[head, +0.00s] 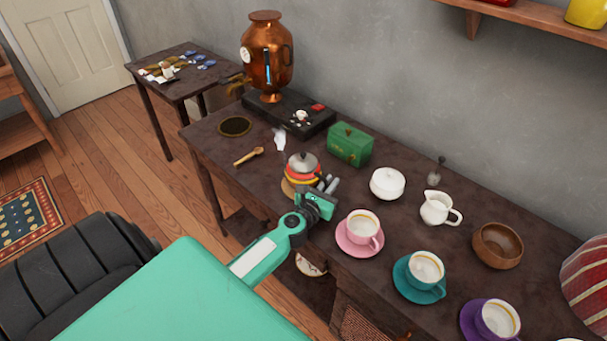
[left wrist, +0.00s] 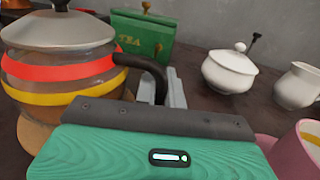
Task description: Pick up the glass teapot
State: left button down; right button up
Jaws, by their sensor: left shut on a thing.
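The glass teapot (head: 301,173) has a grey metal lid and red and yellow bands, and it sits at or just over a round wooden coaster (head: 288,188). It also fills the left of the left wrist view (left wrist: 62,82), with its dark curved handle (left wrist: 150,64) on the right side. My left gripper (head: 327,186) is at the handle side of the teapot, and its grey fingers (left wrist: 160,90) are shut on the handle. The fingertips are partly hidden in the wrist view. I cannot tell whether the teapot's base touches the coaster. My right gripper is not in view.
A green tea box (head: 349,145) stands behind the teapot. A white sugar bowl (head: 387,184), a white creamer (head: 438,208) and a pink cup (head: 361,229) are to the right. A wooden spoon (head: 248,156) lies to the left. A copper samovar (head: 267,58) stands at the back.

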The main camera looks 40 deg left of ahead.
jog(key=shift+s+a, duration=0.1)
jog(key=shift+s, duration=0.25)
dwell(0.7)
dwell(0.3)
pick_arm(q)
jog(key=shift+r, duration=0.1)
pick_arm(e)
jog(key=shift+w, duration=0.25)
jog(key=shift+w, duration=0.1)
